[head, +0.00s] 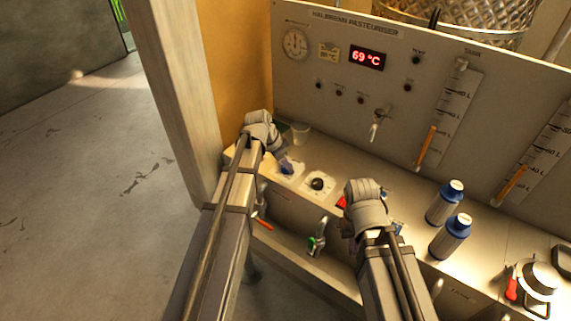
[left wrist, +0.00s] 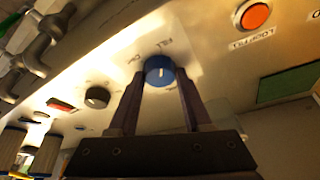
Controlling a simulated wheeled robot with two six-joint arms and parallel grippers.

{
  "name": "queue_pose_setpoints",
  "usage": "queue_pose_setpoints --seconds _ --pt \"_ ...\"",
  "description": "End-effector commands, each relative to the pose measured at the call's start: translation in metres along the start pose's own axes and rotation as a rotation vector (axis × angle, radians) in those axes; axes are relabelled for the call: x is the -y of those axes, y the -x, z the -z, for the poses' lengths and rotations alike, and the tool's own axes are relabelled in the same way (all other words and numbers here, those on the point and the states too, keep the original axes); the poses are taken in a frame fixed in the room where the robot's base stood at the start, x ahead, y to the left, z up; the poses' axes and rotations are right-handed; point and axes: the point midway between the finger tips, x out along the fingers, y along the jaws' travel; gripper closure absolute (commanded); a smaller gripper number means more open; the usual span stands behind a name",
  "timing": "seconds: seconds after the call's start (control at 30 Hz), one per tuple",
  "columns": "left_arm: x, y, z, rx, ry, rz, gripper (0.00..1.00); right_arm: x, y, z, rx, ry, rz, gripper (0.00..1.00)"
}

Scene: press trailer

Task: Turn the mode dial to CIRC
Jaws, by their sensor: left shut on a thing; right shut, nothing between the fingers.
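The mode dial is a blue round knob with a white pointer line; in the head view the blue knob (head: 286,168) sits on a pale plate on the sloping panel. It also shows in the left wrist view (left wrist: 159,70), with small lettering around it that is hard to read. My left gripper (head: 278,157) is shut on this blue knob, its two fingers at either side of it in the left wrist view (left wrist: 160,84). My right gripper (head: 350,203) is shut and empty, above the panel to the right; its fingertips are mostly hidden.
A black knob (head: 318,183) sits just right of the blue one. An orange-red button (left wrist: 256,16) and a green panel (left wrist: 288,85) show in the left wrist view. Two blue-capped bottles (head: 446,203) stand to the right. A tap (head: 376,125) juts from the upright panel.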

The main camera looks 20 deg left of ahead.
Motion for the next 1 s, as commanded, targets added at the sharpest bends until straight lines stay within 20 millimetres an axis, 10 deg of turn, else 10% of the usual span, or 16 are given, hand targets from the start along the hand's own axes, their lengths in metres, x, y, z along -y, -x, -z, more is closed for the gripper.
queue_pose_setpoints --seconds 1.0 --pt "-0.0053 -0.0007 0.0014 0.001 0.620 0.259 1.00 0.0000 -0.0001 0.0000 0.000 0.000 0.000 1.00"
